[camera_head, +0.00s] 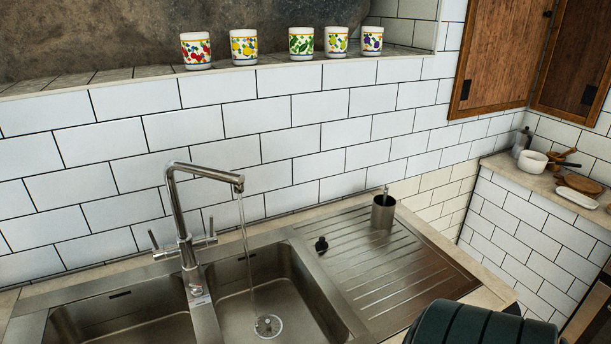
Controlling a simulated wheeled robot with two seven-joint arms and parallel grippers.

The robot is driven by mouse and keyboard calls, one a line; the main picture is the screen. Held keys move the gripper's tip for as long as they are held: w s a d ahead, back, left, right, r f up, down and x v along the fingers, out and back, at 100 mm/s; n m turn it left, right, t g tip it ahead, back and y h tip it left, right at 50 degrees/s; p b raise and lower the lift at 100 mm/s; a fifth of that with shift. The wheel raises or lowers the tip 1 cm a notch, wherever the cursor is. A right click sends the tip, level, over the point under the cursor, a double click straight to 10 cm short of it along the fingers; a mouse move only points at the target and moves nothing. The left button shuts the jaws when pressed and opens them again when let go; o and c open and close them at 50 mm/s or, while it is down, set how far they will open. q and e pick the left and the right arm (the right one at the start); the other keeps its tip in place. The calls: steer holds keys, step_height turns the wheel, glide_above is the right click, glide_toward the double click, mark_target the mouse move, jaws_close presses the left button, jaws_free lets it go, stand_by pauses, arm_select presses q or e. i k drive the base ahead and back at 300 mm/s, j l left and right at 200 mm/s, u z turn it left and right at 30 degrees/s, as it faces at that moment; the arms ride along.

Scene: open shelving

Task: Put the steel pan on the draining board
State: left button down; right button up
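The draining board (385,262) is a ridged steel surface to the right of the double sink. A steel cup (383,211) stands upright at its back edge, and a small black plug-like piece (321,244) lies at its left side. I see no steel pan in this view. A white saucepan (532,162) with a dark handle stands on the far right counter; it does not look like steel. Neither of my grippers can be made out.
Water runs from the tall tap (184,230) into the right sink basin (290,297). Several patterned cups (243,47) line the ledge above. A dark green ribbed shape (480,325), which I cannot identify, covers the lower right. The middle of the draining board is clear.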

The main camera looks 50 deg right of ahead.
mark_target(384, 283)
steer(key=k+l, duration=0.25)
steer(key=k, duration=0.15)
steer(key=k+l, duration=0.25)
steer(key=k, duration=0.2)
steer(key=k+l, duration=0.25)
steer(key=k, duration=0.15)
steer(key=z, duration=1.45)
